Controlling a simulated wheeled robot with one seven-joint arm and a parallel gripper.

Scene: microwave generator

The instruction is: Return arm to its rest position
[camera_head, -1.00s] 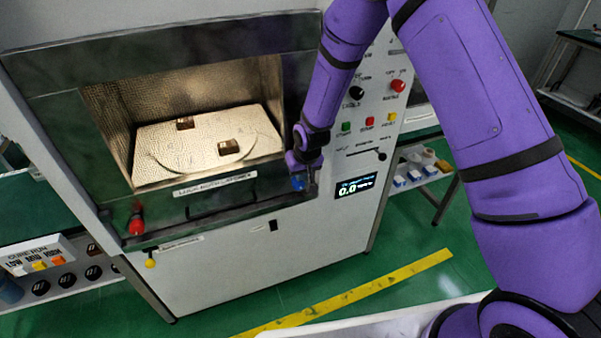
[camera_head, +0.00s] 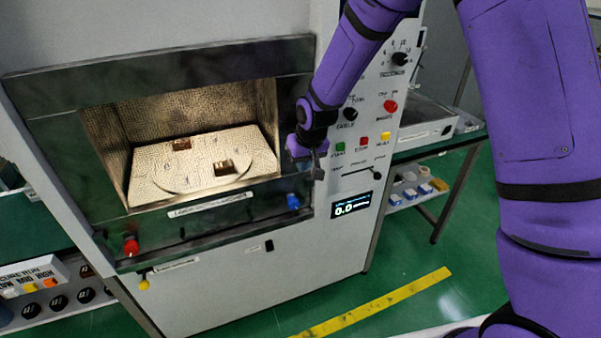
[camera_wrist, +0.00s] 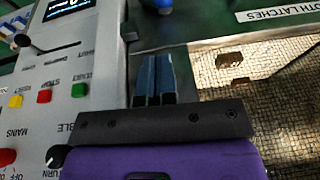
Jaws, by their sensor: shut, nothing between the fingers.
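My gripper (camera_head: 318,165) is at the end of my purple arm, in front of the right edge of the microwave generator (camera_head: 220,285). Its fingers (camera_wrist: 154,78) are together with nothing between them in the wrist view. The blue knob (camera_head: 293,202) on the right of the lower frame is just below and left of the gripper, apart from it. The chamber is open and lit. Two small brown blocks (camera_head: 223,168) (camera_head: 181,145) lie on its floor.
The control panel with its buttons (camera_head: 363,142), slider and display (camera_head: 351,205) is close to the right of my gripper. A red knob (camera_head: 131,245) and a yellow knob (camera_head: 144,284) stick out at lower left. A side bench (camera_head: 440,145) stands at right. Green floor with a yellow stripe (camera_head: 375,305) is clear in front.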

